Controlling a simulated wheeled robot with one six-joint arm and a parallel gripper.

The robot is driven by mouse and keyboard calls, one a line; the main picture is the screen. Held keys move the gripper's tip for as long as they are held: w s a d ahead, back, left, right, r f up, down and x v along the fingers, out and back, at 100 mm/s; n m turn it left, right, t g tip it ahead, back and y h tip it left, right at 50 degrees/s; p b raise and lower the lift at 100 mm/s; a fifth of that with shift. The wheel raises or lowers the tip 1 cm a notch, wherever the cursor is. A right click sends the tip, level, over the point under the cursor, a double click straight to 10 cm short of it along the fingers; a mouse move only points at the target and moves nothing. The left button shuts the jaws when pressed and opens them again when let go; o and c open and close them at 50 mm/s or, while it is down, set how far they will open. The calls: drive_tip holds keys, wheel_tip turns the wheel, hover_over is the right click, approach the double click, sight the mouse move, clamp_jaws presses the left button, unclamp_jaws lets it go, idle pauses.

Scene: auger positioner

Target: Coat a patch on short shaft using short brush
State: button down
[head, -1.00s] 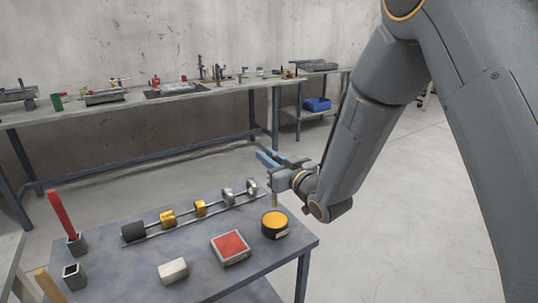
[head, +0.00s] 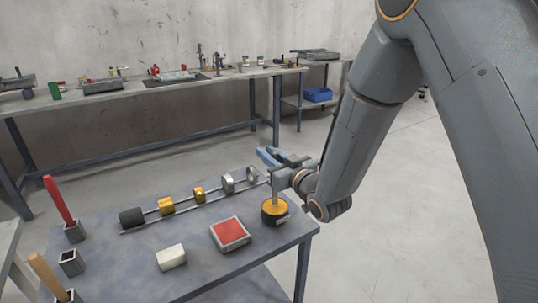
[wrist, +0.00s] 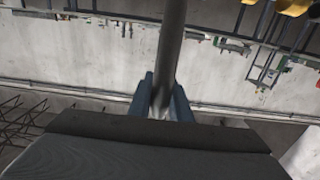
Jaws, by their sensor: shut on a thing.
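My gripper (head: 270,157) has blue fingers and is shut on a thin brush (head: 275,194), which I take as the short brush. The brush points down, its lower end overlapping the yellow top of a round dark pot (head: 283,219); whether it touches the contents is not clear. In the wrist view its dark handle (wrist: 170,50) runs between the blue fingers (wrist: 161,100). A shaft assembly lies along two thin rails, with a dark cylinder (head: 131,218), yellow rings (head: 166,205) and metal rings (head: 228,184). I cannot tell which part is the short shaft.
On the table (head: 120,270) stand a red-handled tool (head: 58,200) in a holder, an empty square holder (head: 71,264) and a wooden-handled tool (head: 46,275). A red-topped square tray (head: 231,247) and a white block (head: 171,257) lie in front. A long workbench (head: 130,100) stands behind.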

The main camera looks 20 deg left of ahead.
drive_tip(key=shift+f+b, duration=0.45)
drive_tip(key=shift+f, duration=0.2)
idle(1.6)
drive_tip(key=shift+r, duration=0.1)
wheel_tip(320, 180, up, 7)
drive_tip(key=p, duration=0.4)
idle(0.5)
idle(0.3)
